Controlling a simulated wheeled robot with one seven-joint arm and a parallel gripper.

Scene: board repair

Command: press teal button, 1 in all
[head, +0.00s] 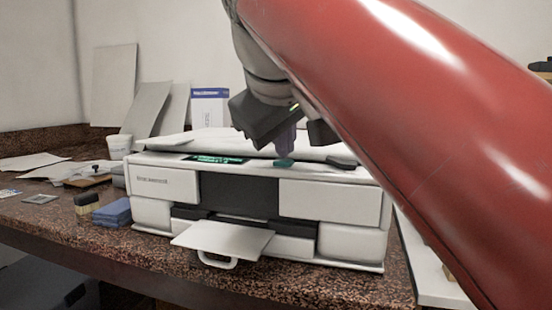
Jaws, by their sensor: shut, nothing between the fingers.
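A white printer (165,185) stands on the brown speckled counter in the head view. The teal button (284,163) is on the front top edge of the printer, to the right of a small lit display (215,158). My gripper (286,152) is shut and empty, pointing down with its fingertips right at the teal button. I cannot tell whether the tips touch it or whether it is pressed. My red arm comes in from the right and hides part of the counter behind it.
A paper tray with a sheet (222,238) sticks out of the printer's front. Blue cloths (113,212) and a small brush-like block (86,203) lie left of it. A white cup (119,147) and a blue-and-white box (210,107) stand behind.

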